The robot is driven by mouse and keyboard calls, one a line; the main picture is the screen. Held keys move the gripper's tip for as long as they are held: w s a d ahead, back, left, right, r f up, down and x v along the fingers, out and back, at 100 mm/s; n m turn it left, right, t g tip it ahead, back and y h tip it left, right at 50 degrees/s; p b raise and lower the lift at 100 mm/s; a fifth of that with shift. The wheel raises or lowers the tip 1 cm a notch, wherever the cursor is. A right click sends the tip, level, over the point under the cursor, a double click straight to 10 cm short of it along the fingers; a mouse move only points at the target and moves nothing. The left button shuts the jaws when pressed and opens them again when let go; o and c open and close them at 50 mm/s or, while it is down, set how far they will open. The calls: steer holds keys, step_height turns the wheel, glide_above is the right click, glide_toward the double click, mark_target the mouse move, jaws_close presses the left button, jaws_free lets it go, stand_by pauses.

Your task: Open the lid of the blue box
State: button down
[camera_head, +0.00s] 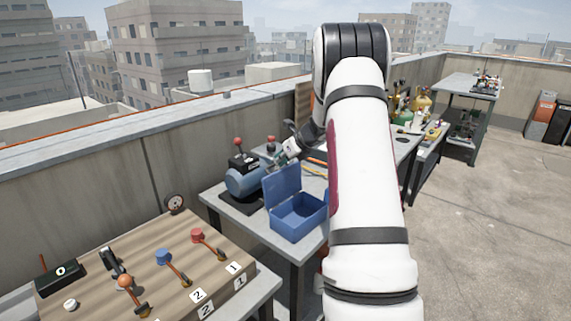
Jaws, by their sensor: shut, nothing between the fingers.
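The blue box (300,228) stands on a grey metal table. Its lid (283,184) is raised, standing up along the box's back left side, and the inside of the box shows empty. My white arm reaches over the table from the right. My gripper (281,160) is small in the picture, just behind and above the lid's top edge. It is shut with nothing in it. I cannot tell whether it touches the lid.
A blue motor or pump (243,178) stands left of the box on a dark mat. A wooden panel (150,262) with valves and number tags is at front left. Gas cylinders (421,103) stand at the back right. The floor on the right is clear.

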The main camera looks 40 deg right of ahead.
steer(key=shift+w+f, duration=0.15)
steer(key=shift+w, duration=0.55)
steer(key=p+v, duration=0.2)
steer(key=v, duration=0.2)
steer(key=shift+w+r, duration=0.1)
steer(key=shift+r, duration=0.15)
step_height(320, 180, up, 10)
steer(key=shift+w+b, duration=0.3)
steer(key=shift+w, duration=0.05)
steer(key=shift+a+f, duration=0.1)
